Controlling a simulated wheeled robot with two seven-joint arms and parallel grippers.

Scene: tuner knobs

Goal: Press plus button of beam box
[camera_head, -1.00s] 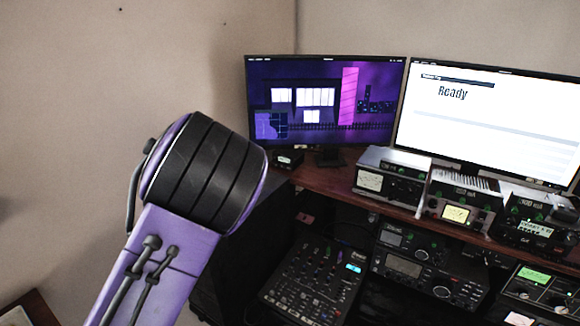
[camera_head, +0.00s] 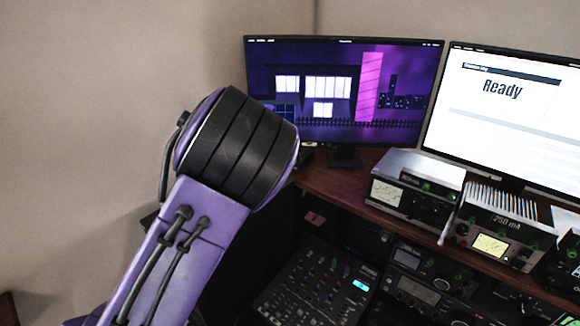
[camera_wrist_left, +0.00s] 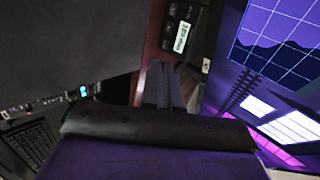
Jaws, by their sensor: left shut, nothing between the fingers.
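A small dark box (camera_wrist_left: 178,28) with several buttons and a lit pale-green display sits on the reddish-brown desk in the left wrist view. It looks like the beam box; its display text and button signs are too small to read surely. My left gripper (camera_wrist_left: 163,80) is shut and empty, its fingertips pointing toward this box and appearing just short of it. I cannot tell whether they touch. In the head view my left arm's purple and black link stands in front of that desk corner and hides the gripper and most of the box. My right gripper is not in view.
A monitor (camera_head: 335,90) with a purple city picture stands behind the desk corner, and a white "Ready" monitor (camera_head: 510,105) stands to its right. Metal meter boxes (camera_head: 415,185) line the desk (camera_head: 345,182). A mixer (camera_head: 315,285) lies below. The left wall is bare.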

